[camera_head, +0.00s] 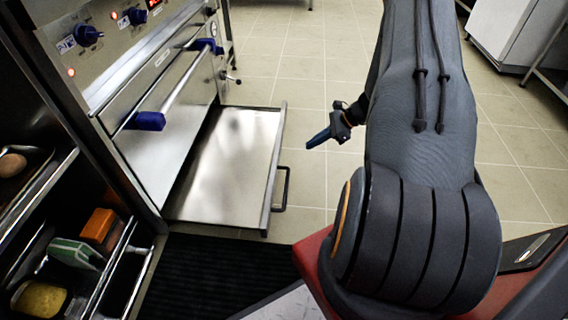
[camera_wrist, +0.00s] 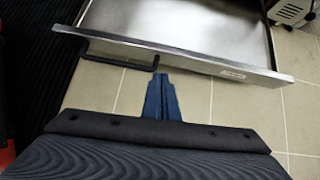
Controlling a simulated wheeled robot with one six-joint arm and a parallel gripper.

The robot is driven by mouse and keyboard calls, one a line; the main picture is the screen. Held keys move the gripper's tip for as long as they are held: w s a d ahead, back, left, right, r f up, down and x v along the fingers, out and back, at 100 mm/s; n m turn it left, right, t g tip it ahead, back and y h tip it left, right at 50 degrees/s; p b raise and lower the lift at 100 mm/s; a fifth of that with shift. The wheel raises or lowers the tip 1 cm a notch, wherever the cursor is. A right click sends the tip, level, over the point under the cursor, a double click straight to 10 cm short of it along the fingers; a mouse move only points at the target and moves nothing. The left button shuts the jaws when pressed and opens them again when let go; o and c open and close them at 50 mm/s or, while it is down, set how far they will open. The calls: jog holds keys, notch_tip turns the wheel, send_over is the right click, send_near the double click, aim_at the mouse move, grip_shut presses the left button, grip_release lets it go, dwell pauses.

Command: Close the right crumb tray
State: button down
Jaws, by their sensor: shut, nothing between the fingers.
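The crumb tray (camera_head: 232,165) is a flat, shallow metal drawer, pulled out low from the steel appliance. Its front edge carries a dark bar handle (camera_head: 283,188). In the wrist view the tray (camera_wrist: 186,25) shows at the top, with its front panel (camera_wrist: 180,58) crossing the picture and the handle (camera_wrist: 120,64) left of centre. My gripper (camera_head: 318,138) is to the right of the tray's front, apart from it. In the wrist view its blue fingers (camera_wrist: 160,84) are together, empty, pointing at the front panel just right of the handle, with floor visible between.
The steel appliance (camera_head: 150,70) has a bar with blue ends (camera_head: 148,121) and blue knobs above the tray. A dark rack (camera_head: 60,230) with sponges stands at lower left. A black mat (camera_head: 205,270) lies in front. Tiled floor (camera_head: 300,85) beyond the tray is clear.

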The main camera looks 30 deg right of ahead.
jog(key=w+b+x, duration=0.1)
jog(key=b+x, duration=0.5)
jog(key=x, duration=0.7)
jog(key=shift+w+a+m, duration=0.2)
jog(key=shift+w+m, duration=0.15)
jog(key=shift+m, duration=0.05)
